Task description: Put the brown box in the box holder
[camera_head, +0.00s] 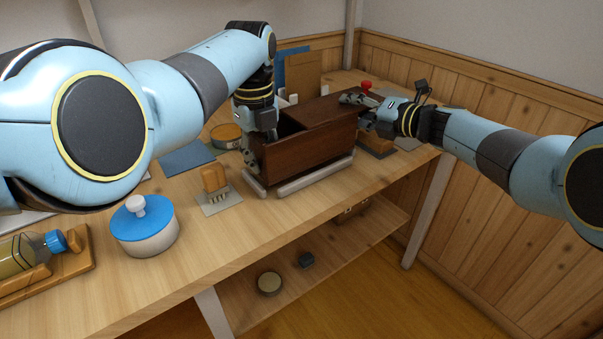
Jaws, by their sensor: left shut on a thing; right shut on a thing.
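My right gripper (362,107) reaches in from the right and is shut on the box's right end. The arms hide parts of both ends.
A white jar with a blue lid (145,226) and a wooden-handled brush (214,184) stand left of the holder. A bottle (35,251) lies in a wooden cradle at the far left. A red knob (366,86) shows behind the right gripper. The table's front strip is clear.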

